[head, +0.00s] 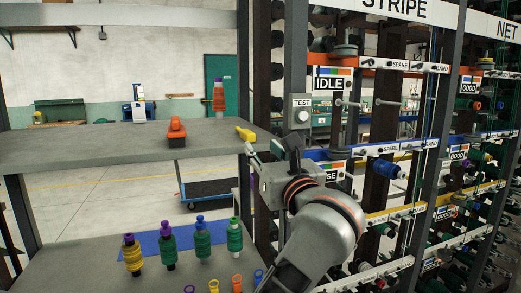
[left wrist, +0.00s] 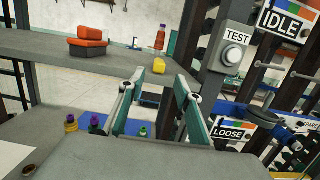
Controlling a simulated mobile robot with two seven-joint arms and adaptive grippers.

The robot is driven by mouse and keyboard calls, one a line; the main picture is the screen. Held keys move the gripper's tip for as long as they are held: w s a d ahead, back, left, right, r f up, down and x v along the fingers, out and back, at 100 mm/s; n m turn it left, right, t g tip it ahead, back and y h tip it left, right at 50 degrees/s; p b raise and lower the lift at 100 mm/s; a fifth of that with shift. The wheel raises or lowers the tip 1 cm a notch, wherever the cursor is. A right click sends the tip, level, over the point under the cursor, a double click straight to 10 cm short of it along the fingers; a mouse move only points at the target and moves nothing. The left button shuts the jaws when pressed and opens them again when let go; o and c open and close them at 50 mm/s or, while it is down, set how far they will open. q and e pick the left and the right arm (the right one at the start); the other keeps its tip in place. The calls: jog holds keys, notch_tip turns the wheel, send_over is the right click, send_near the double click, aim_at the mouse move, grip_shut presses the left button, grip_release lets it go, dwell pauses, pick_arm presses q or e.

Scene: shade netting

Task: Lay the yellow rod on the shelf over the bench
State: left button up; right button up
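The yellow rod (head: 246,134) lies at the right end of the grey shelf (head: 90,148) over the bench, close to the shelf's edge. In the left wrist view the rod (left wrist: 159,63) shows nearly end-on, beyond the fingers. My left gripper (head: 262,153) is just below and in front of the shelf's right end. In the left wrist view its two fingers (left wrist: 156,88) stand apart with nothing between them, and a gap shows between them and the rod. My right gripper is in neither view.
An orange and black tool (head: 176,130) and a red-orange bottle-like spool (head: 219,96) stand on the shelf. Green and yellow spools (head: 202,240) stand on the bench (head: 90,275) below. A rack with a TEST box (head: 301,110) rises close on the right.

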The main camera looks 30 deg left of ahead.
pick_arm(q)
jog(key=shift+s+d+f, duration=0.1)
jog(key=shift+s+d, duration=0.2)
jog(key=shift+d, duration=0.1)
